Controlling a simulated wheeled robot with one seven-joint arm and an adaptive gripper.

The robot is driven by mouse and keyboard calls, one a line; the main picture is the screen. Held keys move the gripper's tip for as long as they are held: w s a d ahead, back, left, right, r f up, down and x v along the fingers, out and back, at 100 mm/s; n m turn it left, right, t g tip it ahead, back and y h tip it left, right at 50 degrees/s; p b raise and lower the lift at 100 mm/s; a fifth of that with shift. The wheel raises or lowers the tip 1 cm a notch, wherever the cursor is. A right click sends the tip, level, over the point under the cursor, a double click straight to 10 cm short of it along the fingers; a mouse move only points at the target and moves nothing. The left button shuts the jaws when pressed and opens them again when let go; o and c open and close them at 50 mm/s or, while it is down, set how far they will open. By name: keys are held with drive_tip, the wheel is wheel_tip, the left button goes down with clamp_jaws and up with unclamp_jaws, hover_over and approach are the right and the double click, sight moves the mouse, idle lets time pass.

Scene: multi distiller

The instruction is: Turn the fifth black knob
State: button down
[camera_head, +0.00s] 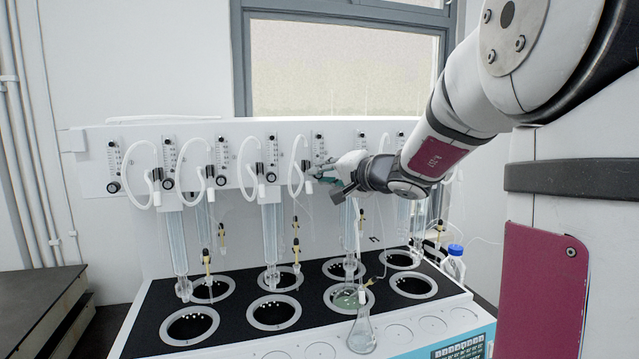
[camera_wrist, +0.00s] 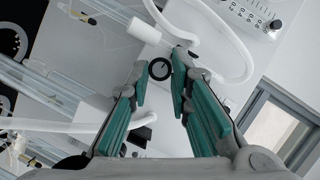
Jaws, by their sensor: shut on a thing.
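Black knobs sit in a row along the white panel of the distiller, each under a small flow gauge. The first (camera_head: 113,187), second (camera_head: 167,184), third (camera_head: 221,180) and fourth (camera_head: 270,177) from the left are uncovered. My gripper (camera_head: 317,173) is at the fifth from the left, and its fingers mostly hide that knob in the head view. In the wrist view, the fifth black knob (camera_wrist: 160,69) shows as a round dark ring between the teal fingertips of my gripper (camera_wrist: 161,66). The fingers are shut on it, one on each side.
White curved tubes (camera_head: 296,165) and black valves flank the knobs closely. Glass condensers (camera_head: 272,235) hang below the panel over a black top with round wells (camera_head: 273,312). A flask (camera_head: 362,335) and a blue-capped bottle (camera_head: 453,262) stand at front and right.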

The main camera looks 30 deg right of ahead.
drive_tip(key=m+b, duration=0.1)
drive_tip(key=b, duration=0.2)
drive_tip(key=f+m+t+b, duration=0.1)
drive_tip(key=m+b, duration=0.1)
drive_tip(key=b, duration=0.1)
drive_tip(key=shift+w+y, duration=0.15)
drive_tip(key=shift+y, duration=0.15)
drive_tip(key=m+t+b, duration=0.1)
drive_tip(key=m+b, duration=0.1)
drive_tip(key=b, duration=0.1)
drive_tip(key=shift+d+r, duration=0.1)
drive_tip(key=shift+s+m, duration=0.2)
drive_tip(key=shift+m, duration=0.2)
drive_tip(key=c, duration=1.5)
unclamp_jaws()
drive_tip(key=shift+r, duration=0.1)
drive_tip(key=shift+o, duration=0.2)
drive_tip(key=shift+s, duration=0.1)
drive_tip(key=s+d, duration=0.1)
drive_tip(key=s, duration=1)
drive_tip(key=shift+s+d+f, duration=0.15)
drive_tip(key=shift+s+f, duration=0.1)
drive_tip(key=shift+s, duration=0.1)
